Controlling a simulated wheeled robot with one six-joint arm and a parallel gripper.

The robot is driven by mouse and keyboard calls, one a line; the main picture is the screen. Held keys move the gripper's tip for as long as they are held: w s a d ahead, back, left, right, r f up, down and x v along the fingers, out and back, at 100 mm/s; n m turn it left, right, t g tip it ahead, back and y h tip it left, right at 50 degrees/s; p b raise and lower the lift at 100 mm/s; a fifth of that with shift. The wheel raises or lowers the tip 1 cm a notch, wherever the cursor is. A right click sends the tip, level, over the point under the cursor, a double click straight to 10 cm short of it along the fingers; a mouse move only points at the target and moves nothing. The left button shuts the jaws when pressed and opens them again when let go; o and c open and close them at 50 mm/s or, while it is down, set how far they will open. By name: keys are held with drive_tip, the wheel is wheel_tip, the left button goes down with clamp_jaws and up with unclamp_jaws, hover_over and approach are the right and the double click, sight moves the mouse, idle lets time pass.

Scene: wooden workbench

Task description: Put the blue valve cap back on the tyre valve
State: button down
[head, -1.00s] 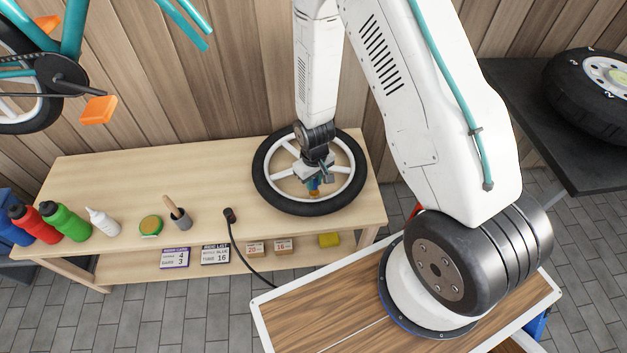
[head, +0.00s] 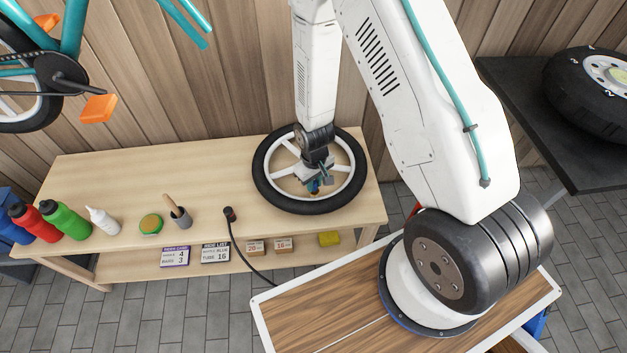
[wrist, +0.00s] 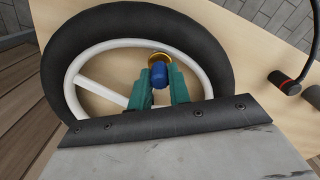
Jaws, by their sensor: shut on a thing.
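The wheel (head: 262,182), a black tyre on a white spoked rim, lies flat at the right end of the workbench. It also fills much of the wrist view (wrist: 66,48). My gripper (head: 314,187) is low over the near part of the wheel. In the wrist view my gripper (wrist: 159,80) has its green fingers shut on the blue valve cap (wrist: 158,75). A brass-coloured round part (wrist: 159,57) shows just beyond the cap, beside the inner rim. Whether the cap touches it or sits on it, I cannot tell. The valve stem itself is not clearly visible.
A black hose end (head: 229,214) lies on the workbench (head: 110,185) left of the wheel. Further left stand a brush pot (head: 181,217), a green-rimmed tin (head: 151,225) and several bottles. Bare bench lies behind them. A second tyre (head: 590,95) rests on a dark table at right.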

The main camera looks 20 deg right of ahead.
drive_tip(key=shift+f, duration=0.55)
drive_tip(key=c, duration=1.6)
unclamp_jaws()
drive_tip(key=shift+r, duration=5.55)
